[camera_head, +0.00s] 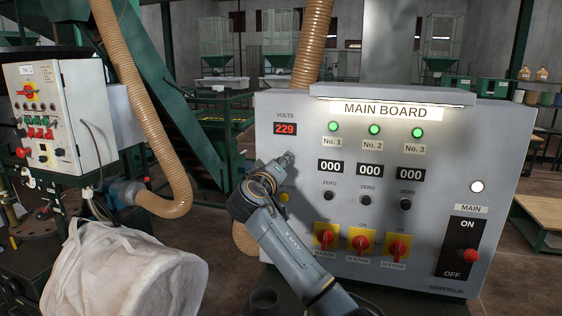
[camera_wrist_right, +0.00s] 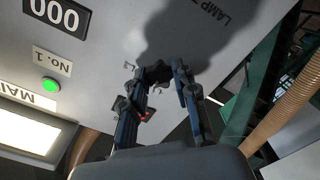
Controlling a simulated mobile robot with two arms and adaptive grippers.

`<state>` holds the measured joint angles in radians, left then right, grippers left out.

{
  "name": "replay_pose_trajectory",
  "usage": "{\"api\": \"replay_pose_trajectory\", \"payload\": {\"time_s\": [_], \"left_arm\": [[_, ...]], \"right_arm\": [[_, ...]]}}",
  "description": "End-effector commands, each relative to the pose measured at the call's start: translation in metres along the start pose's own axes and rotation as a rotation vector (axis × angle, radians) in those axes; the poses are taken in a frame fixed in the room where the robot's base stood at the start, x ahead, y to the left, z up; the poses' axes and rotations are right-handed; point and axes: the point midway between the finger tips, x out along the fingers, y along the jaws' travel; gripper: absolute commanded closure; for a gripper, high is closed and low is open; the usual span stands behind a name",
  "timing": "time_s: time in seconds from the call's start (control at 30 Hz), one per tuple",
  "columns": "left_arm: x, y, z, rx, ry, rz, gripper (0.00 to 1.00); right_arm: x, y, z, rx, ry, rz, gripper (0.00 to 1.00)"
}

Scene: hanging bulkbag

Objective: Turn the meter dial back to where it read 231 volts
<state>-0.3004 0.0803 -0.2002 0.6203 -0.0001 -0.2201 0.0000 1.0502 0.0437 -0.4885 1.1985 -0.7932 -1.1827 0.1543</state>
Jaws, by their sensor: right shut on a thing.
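The volts display (camera_head: 285,129) is at the upper left of the grey main board and reads 229 in red. My right gripper (camera_head: 286,160) is at the panel just below this display, its arm rising from the bottom middle. In the right wrist view its fingers (camera_wrist_right: 157,72) are closed in against the panel, shut on a dark part there. That part lies where the meter dial would be, but the fingers and arm cover it, so its pointer and markings cannot be read. A small red glow shows between the fingers. My left gripper is not in view.
Right of the gripper are three green lamps (camera_head: 374,130), counters reading 000 (camera_head: 370,169) and small black zero knobs (camera_head: 368,199). A yellow button (camera_head: 284,198) lies below the gripper. Red-on-yellow switches (camera_head: 362,242) and the main lever (camera_head: 470,255) sit lower. A hose (camera_head: 150,110) hangs left.

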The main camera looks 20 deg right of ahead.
Motion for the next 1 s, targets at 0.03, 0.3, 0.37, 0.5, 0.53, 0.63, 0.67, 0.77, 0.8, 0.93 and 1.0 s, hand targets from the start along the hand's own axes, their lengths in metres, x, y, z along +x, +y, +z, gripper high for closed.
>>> {"api": "replay_pose_trajectory", "payload": {"time_s": [0.03,0.3,0.37,0.5,0.53,0.63,0.67,0.77,0.8,0.93,1.0], "left_arm": [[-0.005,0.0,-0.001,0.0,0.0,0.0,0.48],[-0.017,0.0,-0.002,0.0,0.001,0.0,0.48],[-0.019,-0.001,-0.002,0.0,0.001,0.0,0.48],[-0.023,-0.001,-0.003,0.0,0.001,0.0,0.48],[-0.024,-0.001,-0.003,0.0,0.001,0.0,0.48],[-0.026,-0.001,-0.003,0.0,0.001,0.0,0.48],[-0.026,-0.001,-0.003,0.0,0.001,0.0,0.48],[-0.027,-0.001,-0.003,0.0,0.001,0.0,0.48],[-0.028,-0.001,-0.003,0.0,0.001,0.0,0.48],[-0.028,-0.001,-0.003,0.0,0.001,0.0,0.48],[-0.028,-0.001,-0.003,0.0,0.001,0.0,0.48]], "right_arm": [[0.0,0.001,-0.002,-0.042,0.0,-0.001,1.0],[0.0,0.001,-0.001,-0.266,-0.001,-0.001,1.0],[0.0,0.001,-0.001,-0.306,-0.001,-0.001,1.0],[0.0,0.001,-0.001,-0.381,-0.001,0.0,1.0],[0.0,0.001,-0.001,-0.394,-0.001,0.0,1.0],[0.0,0.001,-0.001,-0.43,-0.001,0.0,1.0],[0.0,0.001,-0.001,-0.439,-0.001,0.0,1.0],[0.0,0.0,0.0,-0.46,0.0,0.0,1.0],[0.0,0.0,0.0,-0.466,0.0,0.0,1.0],[0.0,0.0,0.0,-0.477,0.0,0.0,1.0],[0.0,0.0,0.0,-0.478,0.0,0.0,1.0]]}}
